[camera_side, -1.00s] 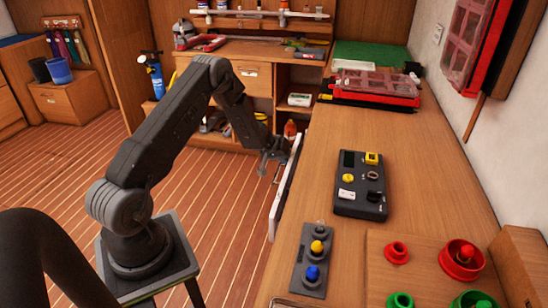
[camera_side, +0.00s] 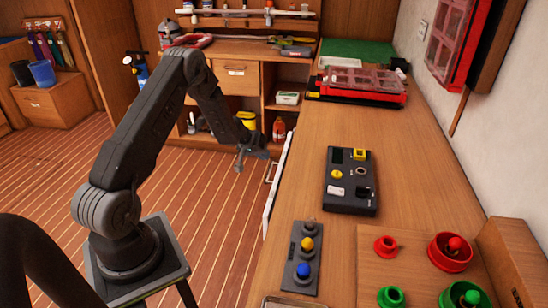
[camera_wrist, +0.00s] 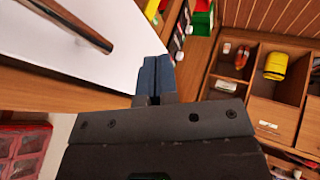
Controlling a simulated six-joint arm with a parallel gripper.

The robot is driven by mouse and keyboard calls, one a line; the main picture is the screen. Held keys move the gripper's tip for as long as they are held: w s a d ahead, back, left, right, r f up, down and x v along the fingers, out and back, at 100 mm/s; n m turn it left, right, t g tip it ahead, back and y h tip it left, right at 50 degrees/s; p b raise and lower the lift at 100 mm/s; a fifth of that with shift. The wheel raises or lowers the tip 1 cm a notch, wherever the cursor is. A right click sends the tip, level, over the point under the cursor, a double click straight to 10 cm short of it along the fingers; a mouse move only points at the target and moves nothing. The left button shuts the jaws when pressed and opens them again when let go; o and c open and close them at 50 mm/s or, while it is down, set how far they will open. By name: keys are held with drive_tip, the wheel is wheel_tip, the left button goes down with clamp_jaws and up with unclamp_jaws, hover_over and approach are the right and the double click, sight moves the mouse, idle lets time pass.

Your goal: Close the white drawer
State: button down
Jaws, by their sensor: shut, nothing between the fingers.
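The white drawer (camera_side: 276,195) shows as a narrow white front along the left edge of the wooden workbench, with a handle (camera_side: 271,173) facing left. I cannot tell how far its front stands out from the bench. In the wrist view its white panel (camera_wrist: 100,65) fills the upper left, crossed by the dark bar of the handle (camera_wrist: 75,22). My gripper (camera_side: 245,160) is left of the drawer front near its far end, apart from it in the side view. In the wrist view the blue fingertips (camera_wrist: 156,72) are together and empty, beside the panel's edge.
A shelf unit with a yellow container (camera_side: 247,119) stands behind. The floor (camera_side: 210,190) left of the drawer is clear.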

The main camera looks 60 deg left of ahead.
drive_tip(key=v, duration=0.7)
drive_tip(key=shift+r, duration=0.3)
drive_tip(key=c, duration=1.7)
unclamp_jaws()
drive_tip(key=shift+s+r, duration=0.15)
drive_tip(key=shift+s, duration=0.15)
drive_tip(key=shift+o, duration=0.5)
drive_tip(key=shift+s+h, duration=0.1)
drive_tip(key=shift+h, duration=0.2)
drive_tip(key=o, duration=0.4)
drive_tip(key=f+h, duration=0.1)
drive_tip(key=s+f+t+h, duration=0.1)
drive_tip(key=s+f+h, duration=0.1)
drive_tip(key=h, duration=0.1)
drive_tip(key=shift+a+f+t, duration=0.3)
drive_tip(key=shift+t, duration=0.1)
drive_tip(key=n+t+h, duration=0.1)
drive_tip(key=t+h, duration=0.1)
drive_tip(key=h, duration=0.4)
approach(269, 171)
drive_tip(key=x, duration=1)
drive_tip(key=shift+f, duration=0.3)
drive_tip(key=shift+a, duration=0.1)
clamp_jaws()
